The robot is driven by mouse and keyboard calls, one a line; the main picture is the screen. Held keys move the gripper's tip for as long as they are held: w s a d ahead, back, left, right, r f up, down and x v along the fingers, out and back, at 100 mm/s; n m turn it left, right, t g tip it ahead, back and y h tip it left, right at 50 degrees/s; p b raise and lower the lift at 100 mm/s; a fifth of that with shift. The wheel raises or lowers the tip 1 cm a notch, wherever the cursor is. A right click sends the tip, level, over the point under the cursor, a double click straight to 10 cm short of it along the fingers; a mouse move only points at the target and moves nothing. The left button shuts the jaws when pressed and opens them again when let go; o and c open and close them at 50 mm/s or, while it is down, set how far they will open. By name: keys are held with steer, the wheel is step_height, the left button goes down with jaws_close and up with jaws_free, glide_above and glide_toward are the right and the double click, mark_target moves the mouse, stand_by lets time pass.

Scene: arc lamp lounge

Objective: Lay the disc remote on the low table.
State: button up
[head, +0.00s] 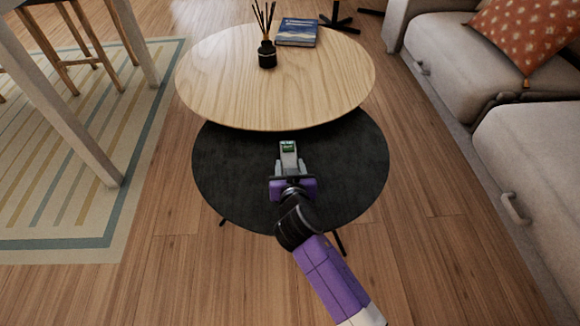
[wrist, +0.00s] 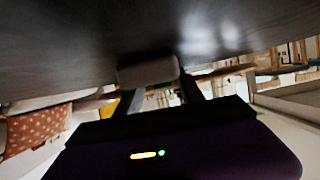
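My gripper (head: 289,158) reaches out over the black round table top (head: 225,175), its fingers pointing away from me. It is shut on a small pale object with a green patch, which I take to be the disc remote (head: 288,147). In the wrist view the remote (wrist: 148,72) is a grey rounded shape between the two fingers. The dark table surface (wrist: 60,45) fills the upper part there, close to the remote. I cannot tell whether they touch. A higher round light-wood table top (head: 270,100) stands just beyond, overlapping the black one.
A black reed diffuser (head: 267,54) and a blue book (head: 297,32) are on the wood top. A grey sofa (head: 455,75) with an orange cushion (head: 530,32) is at right. A striped rug (head: 70,180) and table leg (head: 75,120) are at left. The black top is otherwise bare.

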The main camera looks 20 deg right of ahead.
steer(key=o, duration=0.3)
steer(key=shift+s+r, duration=0.15)
steer(key=p+v, duration=0.4)
steer(key=v, duration=0.7)
steer(key=shift+s+a+r, duration=0.2)
steer(key=shift+s, duration=0.1)
